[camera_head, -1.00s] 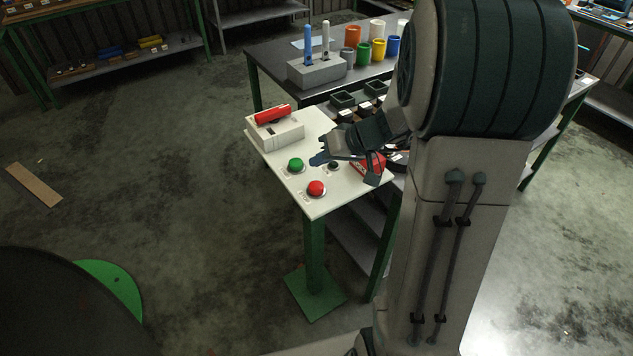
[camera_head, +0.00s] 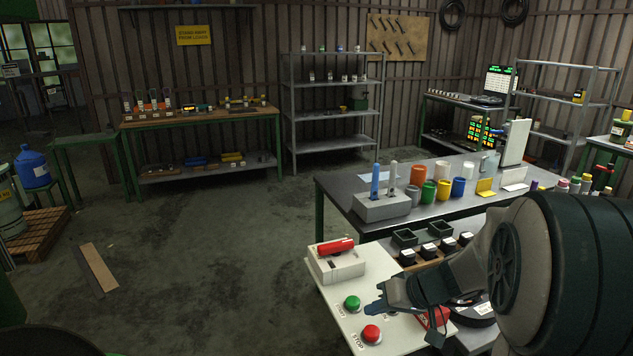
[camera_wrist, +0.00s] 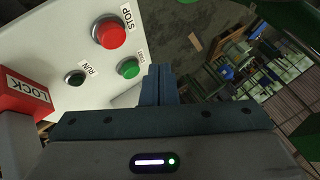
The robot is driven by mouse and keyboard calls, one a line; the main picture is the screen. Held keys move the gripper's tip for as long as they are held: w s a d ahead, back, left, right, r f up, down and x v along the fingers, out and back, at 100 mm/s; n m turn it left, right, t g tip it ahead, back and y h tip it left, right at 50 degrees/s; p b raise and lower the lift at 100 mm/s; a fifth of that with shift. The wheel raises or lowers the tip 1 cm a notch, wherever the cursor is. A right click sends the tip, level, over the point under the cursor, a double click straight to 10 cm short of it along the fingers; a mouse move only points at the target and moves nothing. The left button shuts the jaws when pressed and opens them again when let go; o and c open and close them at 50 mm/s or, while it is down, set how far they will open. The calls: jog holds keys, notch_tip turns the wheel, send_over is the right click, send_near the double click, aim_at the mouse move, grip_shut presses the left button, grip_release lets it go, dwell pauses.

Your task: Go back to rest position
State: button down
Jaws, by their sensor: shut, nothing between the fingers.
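My gripper (camera_head: 374,308) hovers over the white control table at the lower right of the head view, its fingers closed together with nothing between them. In the wrist view, the closed fingers (camera_wrist: 159,86) point up from the bottom middle. The green START button (camera_head: 352,303) is just left of the fingertips, and the red STOP button (camera_head: 371,334) is nearer the front edge. The wrist view also shows a small dark green RUN button (camera_wrist: 76,78) and a red LOCK block (camera_wrist: 24,98) at the left. My gripper holds none of these.
A white device with a red cylinder (camera_head: 336,246) stands at the table's back left. A grey bench behind holds a grey block (camera_head: 382,207) with two upright sticks and several coloured cups (camera_head: 443,190). A plank (camera_head: 98,270) lies on the open floor at left.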

jog(key=s+r+h, duration=0.2)
jog(key=s+h, duration=0.1)
jog(key=s, duration=0.6)
jog(key=s+r+m+g+h, duration=0.1)
jog(key=s+h, duration=0.3)
jog(key=s, duration=0.5)
jog(key=shift+s+d+r+m, duration=0.2)
jog(key=shift+s+r+m, duration=0.15)
jog(key=shift+r, duration=0.55)
